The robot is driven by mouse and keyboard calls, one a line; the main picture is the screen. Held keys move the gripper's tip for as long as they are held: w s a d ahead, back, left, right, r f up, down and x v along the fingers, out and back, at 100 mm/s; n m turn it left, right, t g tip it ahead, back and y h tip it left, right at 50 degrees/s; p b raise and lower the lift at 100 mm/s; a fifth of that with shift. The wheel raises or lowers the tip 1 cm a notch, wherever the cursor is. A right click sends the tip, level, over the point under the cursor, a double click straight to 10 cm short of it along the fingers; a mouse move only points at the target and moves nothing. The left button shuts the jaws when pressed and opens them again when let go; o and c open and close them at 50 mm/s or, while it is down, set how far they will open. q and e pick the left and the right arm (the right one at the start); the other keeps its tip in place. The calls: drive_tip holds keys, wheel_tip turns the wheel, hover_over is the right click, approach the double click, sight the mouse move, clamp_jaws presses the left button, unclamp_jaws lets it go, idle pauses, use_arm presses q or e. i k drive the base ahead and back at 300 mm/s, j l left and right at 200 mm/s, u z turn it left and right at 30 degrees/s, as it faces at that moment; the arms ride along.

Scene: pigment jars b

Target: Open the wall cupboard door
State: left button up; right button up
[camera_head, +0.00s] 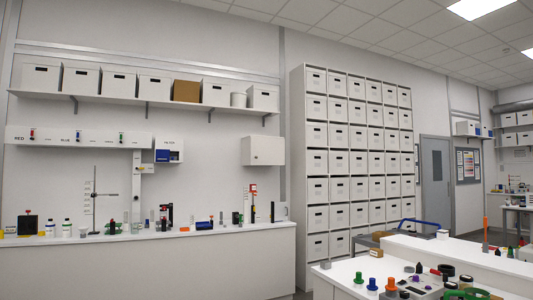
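Neither of my grippers shows in the head view, and nothing touches the cupboard.
A white counter (150,262) below the cupboard carries bottles, a stand and small instruments. A shelf of boxes (147,99) runs above. A white bench (345,278) with coloured-knobbed items fills the lower right.

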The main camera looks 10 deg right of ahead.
sight(263, 151)
drive_tip(key=i+z, duration=0.2)
drive_tip(key=i, duration=7.15)
drive_tip(key=l+z, duration=0.05)
drive_tip(key=l, duration=0.05)
